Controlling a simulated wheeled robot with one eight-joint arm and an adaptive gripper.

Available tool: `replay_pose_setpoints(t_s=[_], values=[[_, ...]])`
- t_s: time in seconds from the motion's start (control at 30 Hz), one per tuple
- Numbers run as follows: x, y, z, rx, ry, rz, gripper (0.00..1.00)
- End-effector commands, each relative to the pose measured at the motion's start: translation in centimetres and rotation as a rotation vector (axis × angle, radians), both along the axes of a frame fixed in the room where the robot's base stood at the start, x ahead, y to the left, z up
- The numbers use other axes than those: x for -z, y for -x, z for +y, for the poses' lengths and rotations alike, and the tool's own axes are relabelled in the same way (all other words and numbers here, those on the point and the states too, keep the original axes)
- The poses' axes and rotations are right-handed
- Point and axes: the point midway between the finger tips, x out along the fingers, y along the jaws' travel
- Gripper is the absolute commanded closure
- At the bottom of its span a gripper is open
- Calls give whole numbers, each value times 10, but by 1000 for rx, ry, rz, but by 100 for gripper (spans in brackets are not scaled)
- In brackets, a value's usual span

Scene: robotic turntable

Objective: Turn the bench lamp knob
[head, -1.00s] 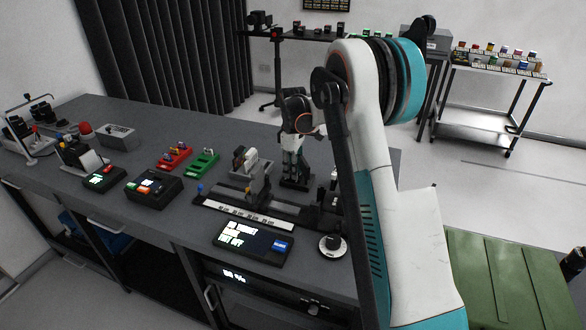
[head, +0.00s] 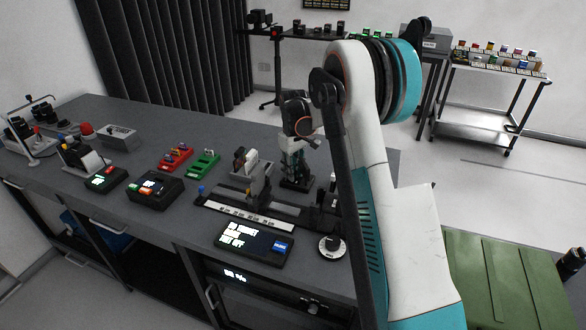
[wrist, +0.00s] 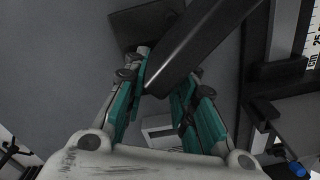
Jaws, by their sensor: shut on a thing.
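My gripper (head: 293,160) points down over the right part of the bench. It also shows in the wrist view (wrist: 166,78), where its teal-lined fingers close on a dark bar (wrist: 200,45). The bar slants up to the right from between the fingers. I cannot tell whether it is the lamp knob. A round knob on a pale dial (head: 331,244) sits at the bench's front right, apart from the gripper. Another dark knob (head: 314,308) is on the front panel below, near a small lit percent display (head: 235,275).
A black display box (head: 253,244) stands left of the dial. Behind it are a rail with a white scale (head: 243,215) and a grey block. Red (head: 175,157) and green (head: 204,162) trays hold small parts. Bare bench top lies behind them.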

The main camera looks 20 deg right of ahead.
Motion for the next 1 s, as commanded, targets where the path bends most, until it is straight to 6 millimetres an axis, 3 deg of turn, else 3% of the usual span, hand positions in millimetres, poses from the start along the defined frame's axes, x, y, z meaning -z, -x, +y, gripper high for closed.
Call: replay_pose_setpoints(t_s=[0.6, 0.63, 0.7, 1.0], values=[[0, 0, 0, 54, 1, -1, 99], [0, 0, 0, 54, 1, -1, 71], [0, 0, 0, 54, 1, -1, 55], [0, 0, 0, 53, 0, 0, 54]])
